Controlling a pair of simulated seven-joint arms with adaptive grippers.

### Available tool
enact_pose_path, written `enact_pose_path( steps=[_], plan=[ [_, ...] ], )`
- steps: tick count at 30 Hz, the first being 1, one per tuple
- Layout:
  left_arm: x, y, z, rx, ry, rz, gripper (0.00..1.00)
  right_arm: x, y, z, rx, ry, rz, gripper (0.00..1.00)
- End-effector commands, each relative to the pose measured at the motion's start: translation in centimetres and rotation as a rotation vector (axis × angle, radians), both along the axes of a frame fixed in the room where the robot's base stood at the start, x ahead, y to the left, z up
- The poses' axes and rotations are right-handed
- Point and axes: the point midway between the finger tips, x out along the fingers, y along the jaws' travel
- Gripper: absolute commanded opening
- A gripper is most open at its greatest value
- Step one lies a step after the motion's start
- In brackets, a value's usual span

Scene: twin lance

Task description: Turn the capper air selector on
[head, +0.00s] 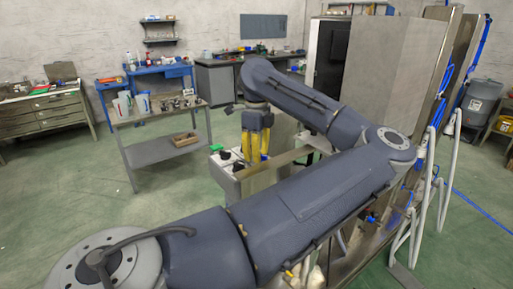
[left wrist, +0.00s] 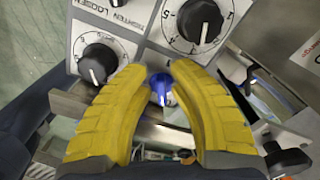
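My left gripper (head: 256,158) has two yellow fingers pointing down over a grey control box (head: 224,176) in the head view. In the left wrist view the gripper (left wrist: 160,72) is open, its fingertips apart. A small blue knob with a pale pointer mark (left wrist: 161,88) shows in the gap between the fingers, with space on both sides. I cannot tell how deep the fingertips reach beside it. No label for the blue knob is readable. My right gripper is in neither view.
A large black dial (left wrist: 200,20) and a smaller black dial (left wrist: 97,63) sit near the fingertips, by a "TIGHTEN LOOSEN" label. A metal bar (left wrist: 70,106) crosses beneath the fingers. A tall metal cabinet (head: 390,70) stands right of the gripper. A cart (head: 165,153) stands left.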

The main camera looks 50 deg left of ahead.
Motion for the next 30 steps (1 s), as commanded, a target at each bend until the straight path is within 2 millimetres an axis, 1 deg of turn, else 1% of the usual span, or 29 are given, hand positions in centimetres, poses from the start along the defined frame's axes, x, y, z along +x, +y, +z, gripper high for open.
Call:
enact_pose_path(
  steps=[1,3,10,14,17,24,30],
  plan=[
    [0.0,0.0,0.0,0.0,0.0,0.0,0.25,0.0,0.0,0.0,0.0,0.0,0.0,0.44],
    [0.0,0.0,0.0,0.0,-0.001,0.0,0.32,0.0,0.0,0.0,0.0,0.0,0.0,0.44],
    [0.0,0.0,0.1,0.0,-0.001,-0.001,0.32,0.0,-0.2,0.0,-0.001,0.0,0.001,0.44],
    [0.1,0.0,0.7,0.001,-0.003,-0.001,0.32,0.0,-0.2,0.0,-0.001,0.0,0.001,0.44],
    [0.1,0.0,1.9,0.001,-0.005,-0.002,0.32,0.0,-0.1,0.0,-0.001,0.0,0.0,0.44],
    [0.1,0.0,6.2,0.001,-0.005,-0.002,0.32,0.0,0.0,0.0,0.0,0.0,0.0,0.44],
    [0.1,0.0,9.3,0.001,-0.004,-0.002,0.32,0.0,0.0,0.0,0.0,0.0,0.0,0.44]
  ],
)
